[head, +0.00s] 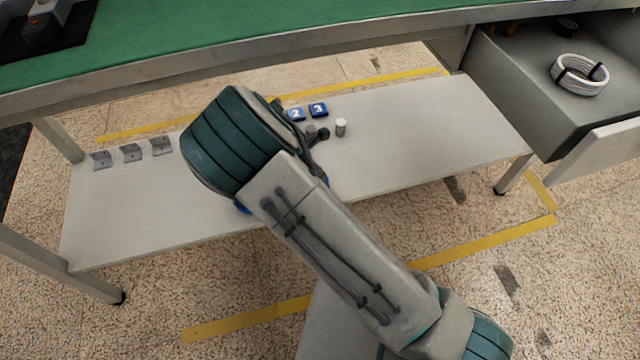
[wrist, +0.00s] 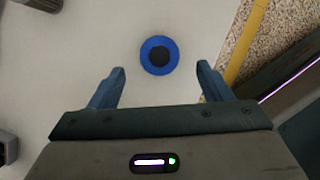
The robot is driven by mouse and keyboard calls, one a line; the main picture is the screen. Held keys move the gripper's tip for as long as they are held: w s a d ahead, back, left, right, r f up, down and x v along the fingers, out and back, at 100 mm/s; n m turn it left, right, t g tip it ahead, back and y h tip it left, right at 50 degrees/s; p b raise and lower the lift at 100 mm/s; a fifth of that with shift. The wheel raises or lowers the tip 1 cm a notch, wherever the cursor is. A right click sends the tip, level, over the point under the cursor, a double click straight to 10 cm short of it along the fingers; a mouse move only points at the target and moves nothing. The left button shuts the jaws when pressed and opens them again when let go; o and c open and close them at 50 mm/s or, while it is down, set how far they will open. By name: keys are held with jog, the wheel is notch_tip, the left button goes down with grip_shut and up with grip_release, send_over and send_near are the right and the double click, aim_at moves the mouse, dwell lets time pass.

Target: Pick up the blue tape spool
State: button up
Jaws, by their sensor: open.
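The blue tape spool (wrist: 147,66) is a blue ring with a dark centre, lying flat on the pale shelf in the wrist view. In the head view only a sliver of blue (head: 242,208) shows beneath my arm, and the rest is hidden. My gripper (wrist: 160,76) is open and empty, with its two blue-grey fingers apart. In the picture the spool lies between and slightly beyond the fingertips, and nothing touches it. My gripper's fingers are hidden by my arm in the head view.
The low shelf (head: 420,140) sits under a green-topped bench (head: 250,30). Several grey brackets (head: 131,153) stand at its left. Blue numbered tiles (head: 318,110) and a small white cylinder (head: 341,127) are near its back. An open drawer (head: 500,85) at right holds a white cable coil (head: 566,84).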

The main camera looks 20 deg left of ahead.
jog(key=b+x, duration=0.2)
jog(key=x, duration=0.2)
jog(key=shift+w+f, duration=0.15)
jog(key=c, duration=1.1)
jog(key=shift+o, duration=0.2)
